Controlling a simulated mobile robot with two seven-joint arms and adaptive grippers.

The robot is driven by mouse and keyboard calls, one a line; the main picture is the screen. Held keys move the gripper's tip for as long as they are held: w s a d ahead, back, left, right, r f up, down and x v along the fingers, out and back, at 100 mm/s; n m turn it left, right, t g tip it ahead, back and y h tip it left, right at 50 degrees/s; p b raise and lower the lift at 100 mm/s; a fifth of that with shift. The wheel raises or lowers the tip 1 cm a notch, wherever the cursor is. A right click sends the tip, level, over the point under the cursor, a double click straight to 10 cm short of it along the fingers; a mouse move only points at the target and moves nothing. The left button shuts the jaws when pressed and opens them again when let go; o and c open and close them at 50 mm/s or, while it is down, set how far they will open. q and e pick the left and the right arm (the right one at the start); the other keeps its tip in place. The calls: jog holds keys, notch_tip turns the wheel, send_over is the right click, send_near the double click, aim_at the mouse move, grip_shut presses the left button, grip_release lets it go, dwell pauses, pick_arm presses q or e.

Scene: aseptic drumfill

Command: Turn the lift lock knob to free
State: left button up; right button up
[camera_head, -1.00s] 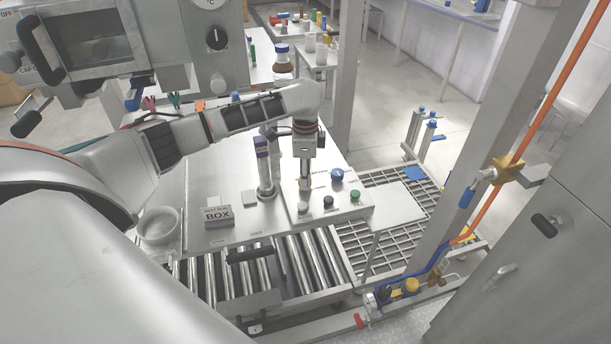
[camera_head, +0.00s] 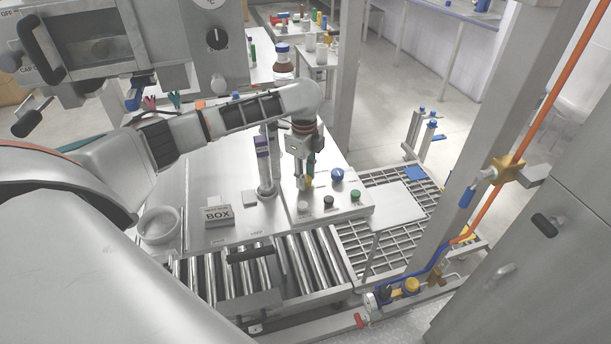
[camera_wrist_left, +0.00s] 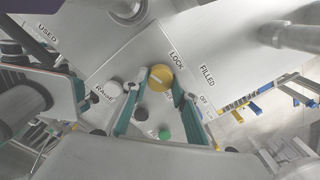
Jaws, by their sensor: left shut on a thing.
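The yellow lift lock knob (camera_wrist_left: 161,77) is on the panel in the left wrist view, with a pale bar across its face. The word LOCK is printed beside it; smaller lettering at its lower edge is partly hidden. My left gripper (camera_wrist_left: 157,88) has its teal fingers on either side of the knob, shut on it. In the head view my left gripper (camera_head: 305,184) points down at the panel (camera_head: 320,212), and only a little yellow shows at its tips. I cannot tell the bar's exact setting. My right gripper is not in view.
Close to the knob are a white button (camera_head: 303,207), a black button (camera_head: 328,201), a green button (camera_head: 355,195) and a blue knob (camera_head: 337,174). A post with a purple-topped part (camera_head: 262,150) stands left of the gripper. A roller conveyor (camera_head: 215,285) runs in front.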

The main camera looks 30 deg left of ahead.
pick_arm(q)
jog(key=o, duration=1.1)
jog(key=r, duration=1.2)
jog(key=shift+s, duration=0.2)
